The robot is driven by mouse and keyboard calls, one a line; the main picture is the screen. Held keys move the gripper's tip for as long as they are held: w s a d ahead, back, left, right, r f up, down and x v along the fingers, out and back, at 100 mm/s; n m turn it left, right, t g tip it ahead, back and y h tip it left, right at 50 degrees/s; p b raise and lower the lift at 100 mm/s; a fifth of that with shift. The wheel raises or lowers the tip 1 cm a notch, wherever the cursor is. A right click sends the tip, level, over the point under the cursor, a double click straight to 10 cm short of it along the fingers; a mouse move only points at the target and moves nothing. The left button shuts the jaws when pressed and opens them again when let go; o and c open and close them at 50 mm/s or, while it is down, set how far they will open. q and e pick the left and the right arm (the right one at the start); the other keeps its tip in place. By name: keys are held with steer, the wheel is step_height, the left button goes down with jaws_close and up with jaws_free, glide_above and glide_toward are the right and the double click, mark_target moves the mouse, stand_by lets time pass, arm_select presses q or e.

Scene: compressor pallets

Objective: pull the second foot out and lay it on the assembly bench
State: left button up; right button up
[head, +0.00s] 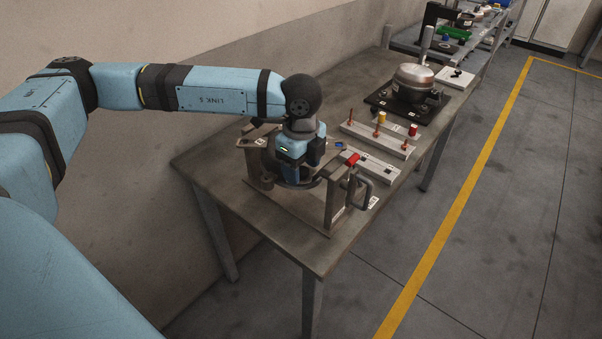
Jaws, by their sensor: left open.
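The assembly bench (215,168) is a long brown-grey table along the wall. My left gripper (299,180) is open and points down into a fixture with a base plate (285,215) and upright supports at the bench's near end. A dark round part (268,183) shows beneath and around the gripper. I cannot make out a foot for sure; the gripper hides the middle of the fixture. Whether the fingers touch anything there cannot be told. My right gripper is not in view.
A red-handled clamp (352,160) stands at the fixture's right. A metal compressor housing (413,80) sits on a black plate farther back. The bench's near left corner is bare.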

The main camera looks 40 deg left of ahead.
mark_target(301, 170)
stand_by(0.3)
arm_select(q)
jaws_close()
steer(key=shift+r, duration=0.1)
steer(key=shift+r+p, duration=0.5)
steer(key=shift+r, duration=0.5)
steer(key=shift+r+p, duration=0.9)
steer(key=shift+r, duration=1)
